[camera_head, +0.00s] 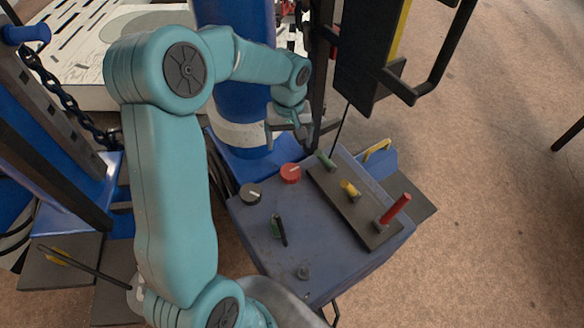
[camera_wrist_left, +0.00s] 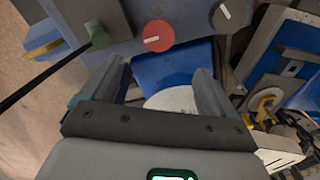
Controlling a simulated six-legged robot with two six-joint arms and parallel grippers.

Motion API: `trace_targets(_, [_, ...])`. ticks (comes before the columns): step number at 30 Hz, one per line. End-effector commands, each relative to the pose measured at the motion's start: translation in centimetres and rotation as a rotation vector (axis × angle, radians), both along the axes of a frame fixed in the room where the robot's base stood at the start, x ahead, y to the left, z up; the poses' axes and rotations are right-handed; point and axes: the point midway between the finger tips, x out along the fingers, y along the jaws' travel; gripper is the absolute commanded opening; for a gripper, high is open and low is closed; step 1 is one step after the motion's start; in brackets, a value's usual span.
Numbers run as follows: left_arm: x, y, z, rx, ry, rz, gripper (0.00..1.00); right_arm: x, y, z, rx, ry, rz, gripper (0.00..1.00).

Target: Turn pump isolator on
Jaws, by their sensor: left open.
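A blue-grey control box (camera_head: 325,250) carries several controls, and I can read no label naming the pump isolator. A red round knob (camera_head: 291,173) with a pale pointer line sits near its back edge; it also shows in the left wrist view (camera_wrist_left: 158,36). A dark round knob (camera_head: 250,194) with a pale mark is to its left, also in the left wrist view (camera_wrist_left: 232,14). A dark lever (camera_head: 280,230) stands nearer the front. My left gripper (camera_head: 288,132) is open and empty, past the box's back edge and apart from the knobs. My right gripper is not in view.
A dark plate on the box's right holds green (camera_head: 325,160), yellow (camera_head: 350,190) and red (camera_head: 396,208) handles. A blue post (camera_head: 235,100) stands behind, and a black frame (camera_head: 365,60) rises at the back right. Open floor (camera_head: 500,200) lies to the right.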

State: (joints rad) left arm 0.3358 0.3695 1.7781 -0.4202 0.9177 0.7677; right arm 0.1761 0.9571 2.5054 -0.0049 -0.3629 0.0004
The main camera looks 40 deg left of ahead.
Motion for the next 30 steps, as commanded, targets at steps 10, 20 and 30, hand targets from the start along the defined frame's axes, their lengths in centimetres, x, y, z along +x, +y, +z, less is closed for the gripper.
trace_targets(10, [0.0, -0.1, -8.6, -0.002, 0.006, -0.001, 0.89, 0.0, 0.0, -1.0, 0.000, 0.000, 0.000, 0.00])
trace_targets(20, [0.4, -0.1, -12.6, -0.001, 0.002, -0.001, 0.89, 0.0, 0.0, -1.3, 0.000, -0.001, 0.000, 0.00])
trace_targets(30, [0.5, -0.1, -12.8, -0.001, 0.001, -0.001, 0.76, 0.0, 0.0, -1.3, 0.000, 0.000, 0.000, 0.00])
